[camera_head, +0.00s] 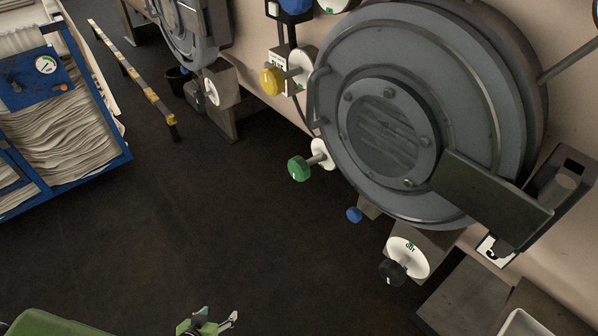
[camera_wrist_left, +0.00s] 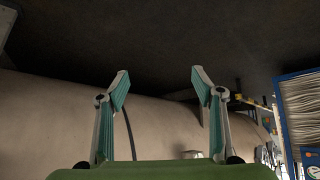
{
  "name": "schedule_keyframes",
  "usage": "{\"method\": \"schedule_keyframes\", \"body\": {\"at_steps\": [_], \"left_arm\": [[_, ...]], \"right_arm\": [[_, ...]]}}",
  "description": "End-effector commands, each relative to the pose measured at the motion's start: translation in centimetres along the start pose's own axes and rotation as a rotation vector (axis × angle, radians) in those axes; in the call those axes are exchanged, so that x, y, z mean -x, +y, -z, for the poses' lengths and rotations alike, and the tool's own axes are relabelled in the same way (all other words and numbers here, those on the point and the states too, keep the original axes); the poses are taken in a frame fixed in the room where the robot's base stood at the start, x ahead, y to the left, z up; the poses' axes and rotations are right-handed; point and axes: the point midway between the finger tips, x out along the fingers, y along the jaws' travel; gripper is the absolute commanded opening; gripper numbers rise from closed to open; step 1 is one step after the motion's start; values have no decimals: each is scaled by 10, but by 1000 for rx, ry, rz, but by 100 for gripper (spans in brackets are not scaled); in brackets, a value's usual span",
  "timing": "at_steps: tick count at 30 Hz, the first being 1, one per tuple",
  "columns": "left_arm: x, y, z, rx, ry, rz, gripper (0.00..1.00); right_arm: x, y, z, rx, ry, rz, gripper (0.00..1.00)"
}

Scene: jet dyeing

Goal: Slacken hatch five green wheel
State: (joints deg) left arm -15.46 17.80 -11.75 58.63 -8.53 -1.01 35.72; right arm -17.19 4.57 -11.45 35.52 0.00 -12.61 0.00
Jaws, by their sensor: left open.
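A green wheel (camera_head: 299,168) sticks out on a short stem with a white disc behind it, at the lower left of a large round grey hatch (camera_head: 478,95) with a window. I cannot read a hatch number here. My left gripper (camera_head: 217,320) is at the bottom edge of the head view, well below and left of the green wheel and apart from it. In the left wrist view its two teal-padded fingers (camera_wrist_left: 159,82) are spread with nothing between them. The green wheel cannot be made out in that view. My right gripper is out of sight.
A yellow wheel (camera_head: 271,80), a blue knob (camera_head: 354,215) and a black wheel (camera_head: 392,272) are near the hatch. A blue cart (camera_head: 62,190) with stacked cloth stands left, beside a yellow-black barrier (camera_head: 141,85). The dark floor (camera_head: 190,220) between is clear.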

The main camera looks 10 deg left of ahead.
Motion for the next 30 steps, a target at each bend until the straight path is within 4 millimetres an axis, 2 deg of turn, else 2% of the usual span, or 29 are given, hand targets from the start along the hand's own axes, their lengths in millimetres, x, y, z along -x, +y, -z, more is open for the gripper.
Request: {"method": "schedule_keyframes", "body": {"at_steps": [1,2,3,4,6,8,9,12,15,19,23,30], "left_arm": [[1,-1,56,37,105,-40,61],[4,1,87,67,163,-71,61],[12,7,128,106,235,-121,61],[19,13,158,131,286,-164,61],[43,31,222,187,387,-278,61],[69,51,270,228,452,-390,61],[88,66,296,249,482,-468,61],[135,102,344,289,518,-650,61],[175,133,369,310,514,-793,61],[205,155,383,324,494,-897,61],[212,163,388,331,486,-926,61],[198,184,407,333,490,-926,61]], "right_arm": [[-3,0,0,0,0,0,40],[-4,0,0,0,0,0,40],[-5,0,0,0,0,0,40],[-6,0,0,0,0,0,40],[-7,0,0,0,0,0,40],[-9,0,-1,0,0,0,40],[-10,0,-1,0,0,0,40],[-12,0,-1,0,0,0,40],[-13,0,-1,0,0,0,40],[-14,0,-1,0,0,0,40],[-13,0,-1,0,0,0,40],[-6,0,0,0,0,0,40]]}}
